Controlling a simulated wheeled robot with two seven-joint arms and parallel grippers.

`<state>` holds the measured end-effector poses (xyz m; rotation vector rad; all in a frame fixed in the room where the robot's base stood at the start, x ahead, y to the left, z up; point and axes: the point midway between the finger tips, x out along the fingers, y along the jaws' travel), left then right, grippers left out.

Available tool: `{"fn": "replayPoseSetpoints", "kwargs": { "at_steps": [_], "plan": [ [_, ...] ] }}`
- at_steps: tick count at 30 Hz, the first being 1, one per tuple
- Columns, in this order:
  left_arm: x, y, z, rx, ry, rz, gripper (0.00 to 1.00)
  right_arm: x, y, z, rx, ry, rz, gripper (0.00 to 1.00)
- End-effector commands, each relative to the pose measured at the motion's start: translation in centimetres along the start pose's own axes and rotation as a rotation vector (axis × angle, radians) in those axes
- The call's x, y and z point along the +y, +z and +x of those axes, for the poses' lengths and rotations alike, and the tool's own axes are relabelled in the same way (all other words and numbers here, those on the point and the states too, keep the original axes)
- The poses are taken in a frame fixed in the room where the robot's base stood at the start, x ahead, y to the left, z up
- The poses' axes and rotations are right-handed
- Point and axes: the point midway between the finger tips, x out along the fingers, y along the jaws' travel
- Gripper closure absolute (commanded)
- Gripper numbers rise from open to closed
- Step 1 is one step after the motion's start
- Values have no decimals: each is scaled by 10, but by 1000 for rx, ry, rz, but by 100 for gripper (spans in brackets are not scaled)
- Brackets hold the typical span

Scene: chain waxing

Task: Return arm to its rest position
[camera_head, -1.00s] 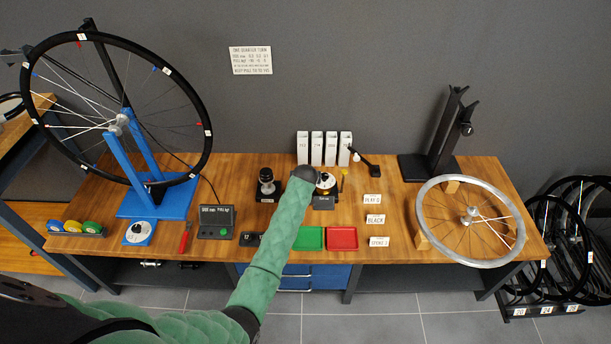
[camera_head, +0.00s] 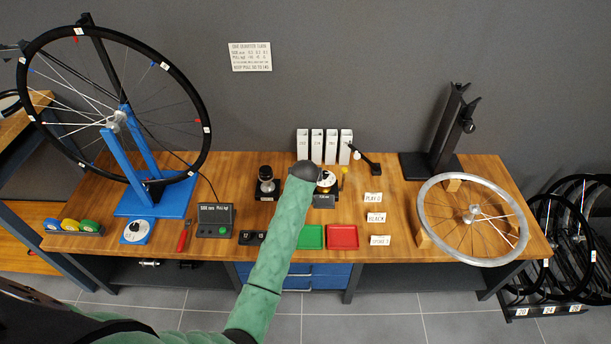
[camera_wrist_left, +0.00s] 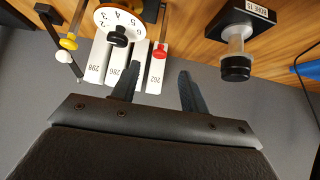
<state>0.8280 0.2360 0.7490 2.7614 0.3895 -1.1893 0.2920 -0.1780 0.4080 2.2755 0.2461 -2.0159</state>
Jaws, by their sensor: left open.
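My left arm, in a green sleeve, reaches from the bottom left over the workbench (camera_head: 400,250) in the head view. Its dark wrist end (camera_head: 303,170) is above the bench's middle, between a black-based device with a dark knob (camera_head: 266,184) and a white dial gauge (camera_head: 327,181); the fingers are hidden there. In the wrist view my left gripper (camera_wrist_left: 157,82) is open, with two dark fingers apart and nothing between them. White numbered boxes (camera_wrist_left: 95,62) lie beyond the left finger. The dark-knobbed device (camera_wrist_left: 236,55) is to the right. My right gripper is not in view.
A wheel in a blue stand (camera_head: 155,200) occupies the bench's left. A bare rim (camera_head: 436,245) and black stand (camera_head: 437,140) are at the right. Green (camera_head: 311,237) and red (camera_head: 342,237) trays lie near the front edge, close to my forearm.

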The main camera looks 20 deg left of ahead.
Motion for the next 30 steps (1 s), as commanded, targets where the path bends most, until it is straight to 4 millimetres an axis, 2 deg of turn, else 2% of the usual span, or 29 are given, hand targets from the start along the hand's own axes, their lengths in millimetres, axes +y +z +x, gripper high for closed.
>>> {"fn": "replayPoseSetpoints", "kwargs": {
  "at_steps": [17, 20, 23, 30],
  "plan": [
    [-1, 3, -3, -3, 0, 2, 55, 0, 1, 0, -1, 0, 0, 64],
    [-7, 16, -9, -15, 0, 11, 55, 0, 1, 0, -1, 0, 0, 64],
    [-18, 43, -24, -43, 1, 32, 55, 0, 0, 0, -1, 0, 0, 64],
    [-50, 123, -84, -133, 19, 107, 55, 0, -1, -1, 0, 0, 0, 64]
  ]
}}
